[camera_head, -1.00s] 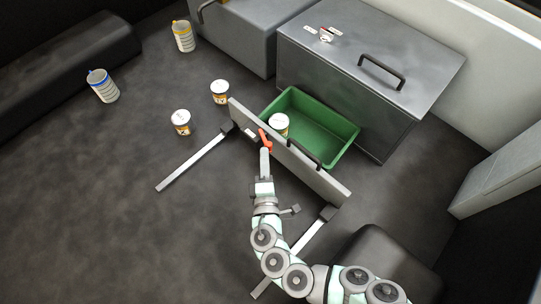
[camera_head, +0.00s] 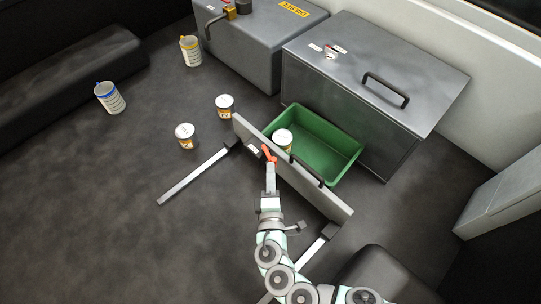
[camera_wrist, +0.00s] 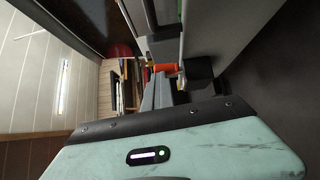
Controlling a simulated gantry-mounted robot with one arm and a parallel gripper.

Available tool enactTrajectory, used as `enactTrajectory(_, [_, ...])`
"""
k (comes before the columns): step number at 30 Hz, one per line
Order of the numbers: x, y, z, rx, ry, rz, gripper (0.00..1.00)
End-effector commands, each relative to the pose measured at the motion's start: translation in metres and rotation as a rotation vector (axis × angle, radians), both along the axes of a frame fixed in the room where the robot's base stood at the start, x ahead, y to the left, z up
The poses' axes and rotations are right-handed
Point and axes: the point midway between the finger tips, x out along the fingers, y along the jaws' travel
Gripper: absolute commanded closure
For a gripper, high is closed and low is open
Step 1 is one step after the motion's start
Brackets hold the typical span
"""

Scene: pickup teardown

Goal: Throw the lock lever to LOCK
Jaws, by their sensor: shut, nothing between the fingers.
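The red-orange lock lever (camera_head: 269,154) is on the near face of a long grey panel (camera_head: 315,190), close to a small white label (camera_head: 253,151). My gripper (camera_head: 270,167) is shut and empty, with its tip right at the lever in the head view. I cannot tell whether it touches. In the wrist view the orange lever (camera_wrist: 165,68) shows just beyond the grey fingers (camera_wrist: 155,95), beside a dark block. The label's wording is too small to read, so the lever's marked position cannot be told.
A green bin (camera_head: 335,165) holding a white tub (camera_head: 282,140) lies behind the panel. Two pale rails (camera_head: 195,175) run from the panel across the floor. Several cans stand at left. A grey chest (camera_head: 365,85) is behind. The left floor is open.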

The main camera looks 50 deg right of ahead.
Motion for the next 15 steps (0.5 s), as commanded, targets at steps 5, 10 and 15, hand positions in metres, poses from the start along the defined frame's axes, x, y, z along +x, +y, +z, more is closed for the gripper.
enactTrajectory(5, [0.0,0.0,0.027,-0.001,-0.004,0.0,1.0])
enactTrajectory(10, [0.0,-0.001,0.056,-0.001,-0.005,-0.003,1.0])
enactTrajectory(15, [0.0,-0.001,0.085,-0.002,-0.005,-0.003,1.0])
